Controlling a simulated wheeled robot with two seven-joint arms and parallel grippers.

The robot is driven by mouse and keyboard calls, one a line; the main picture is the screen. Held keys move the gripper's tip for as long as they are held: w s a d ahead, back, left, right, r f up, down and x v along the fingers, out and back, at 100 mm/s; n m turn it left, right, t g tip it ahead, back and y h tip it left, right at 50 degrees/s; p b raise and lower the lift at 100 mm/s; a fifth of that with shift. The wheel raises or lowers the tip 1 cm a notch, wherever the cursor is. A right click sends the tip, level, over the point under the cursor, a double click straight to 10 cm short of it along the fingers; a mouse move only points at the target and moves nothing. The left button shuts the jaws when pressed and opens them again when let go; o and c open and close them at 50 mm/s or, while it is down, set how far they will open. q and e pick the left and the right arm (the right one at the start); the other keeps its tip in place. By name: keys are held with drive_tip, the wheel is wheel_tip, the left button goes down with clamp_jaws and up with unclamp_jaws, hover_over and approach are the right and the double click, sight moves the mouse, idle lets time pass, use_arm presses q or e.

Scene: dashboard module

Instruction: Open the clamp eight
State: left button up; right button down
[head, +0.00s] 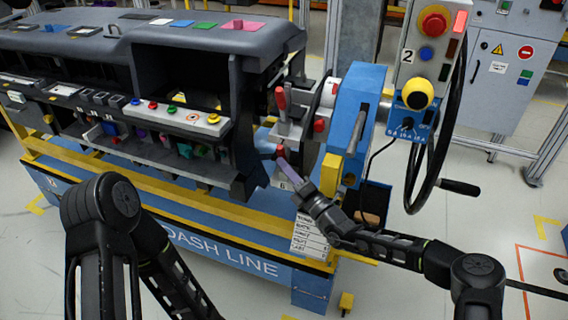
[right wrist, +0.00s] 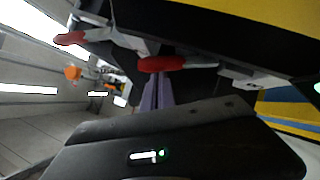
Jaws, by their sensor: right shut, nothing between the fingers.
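Several toggle clamps with red handles sit on the end fixture by the dashboard. One red handle (head: 281,98) stands upright at the upper left, and another red handle (head: 319,125) is to its right. A lower red handle (head: 280,150) is by my right gripper (head: 282,162). No number eight is readable, so I cannot tell which clamp is eight. My right gripper's purple fingers are shut and empty; in the right wrist view the fingers (right wrist: 156,92) are just below a red handle (right wrist: 163,63). Contact is unclear. A second red handle (right wrist: 70,38) is further left. My left gripper is out of view.
The dashboard (head: 160,45) rests on the blue and yellow frame (head: 230,240). A blue upright plate (head: 352,110), a black handwheel (head: 412,190) and a control box (head: 428,50) stand right of the clamps. A label sheet (head: 310,235) hangs below.

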drive_tip(key=v, duration=0.8)
drive_tip(key=shift+b, duration=0.4)
